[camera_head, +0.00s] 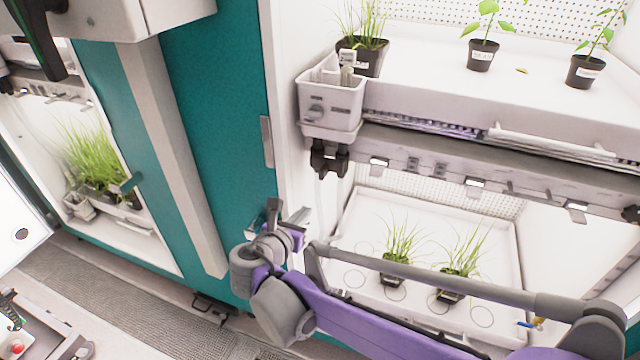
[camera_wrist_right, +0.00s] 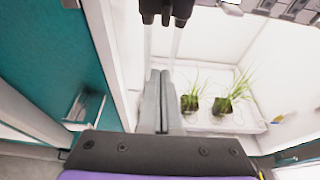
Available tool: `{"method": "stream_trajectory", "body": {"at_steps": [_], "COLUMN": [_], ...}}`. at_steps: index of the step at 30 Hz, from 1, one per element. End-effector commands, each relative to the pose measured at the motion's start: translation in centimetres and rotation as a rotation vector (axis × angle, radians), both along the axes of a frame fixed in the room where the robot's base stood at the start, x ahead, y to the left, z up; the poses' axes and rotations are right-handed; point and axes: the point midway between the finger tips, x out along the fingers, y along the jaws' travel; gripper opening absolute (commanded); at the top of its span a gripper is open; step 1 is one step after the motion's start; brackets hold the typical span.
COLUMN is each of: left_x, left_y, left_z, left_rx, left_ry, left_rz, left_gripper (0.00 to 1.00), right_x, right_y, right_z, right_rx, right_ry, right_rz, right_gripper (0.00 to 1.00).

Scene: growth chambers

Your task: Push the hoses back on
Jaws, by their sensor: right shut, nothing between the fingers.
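Two black hose fittings (camera_head: 329,158) sit side by side under the white reservoir box (camera_head: 331,105) at the left end of the upper shelf. They also show at the top of the right wrist view (camera_wrist_right: 166,10). Pale translucent hoses (camera_head: 321,192) run below the fittings along the chamber's left side. Whether their upper ends are seated cannot be told. My right gripper (camera_head: 304,216) is below and left of the fittings, near the chamber's left edge. In the right wrist view its grey fingers (camera_wrist_right: 159,74) are shut and empty, apart from the fittings. My left gripper is not in view.
A lower tray (camera_head: 366,205) holds two grass pots. Potted seedlings (camera_head: 482,54) stand on the upper shelf. A teal panel (camera_head: 215,120) with a metal latch is left of the opening. Another chamber with grass (camera_head: 95,155) stands farther left.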

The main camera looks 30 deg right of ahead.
Motion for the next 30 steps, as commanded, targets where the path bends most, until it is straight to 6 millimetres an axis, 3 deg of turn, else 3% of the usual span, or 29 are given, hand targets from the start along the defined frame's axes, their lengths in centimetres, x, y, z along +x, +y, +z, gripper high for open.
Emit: {"method": "stream_trajectory", "body": {"at_steps": [11, 25, 30], "left_x": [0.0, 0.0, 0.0], "left_y": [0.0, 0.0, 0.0], "left_z": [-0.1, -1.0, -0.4], "left_rx": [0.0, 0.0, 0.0], "left_ry": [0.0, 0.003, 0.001], "left_rz": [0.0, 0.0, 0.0], "left_gripper": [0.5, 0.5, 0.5], "right_x": [0.5, 6.2, 6.1], "right_y": [-0.8, -7.5, -7.2], "right_z": [-0.3, -3.5, -0.6], "right_rx": [0.002, 0.002, 0.003], "right_ry": [-0.001, -0.001, -0.001], "right_rz": [-0.004, -0.005, -0.001], "right_gripper": [0.0, 0.0, 0.0]}}
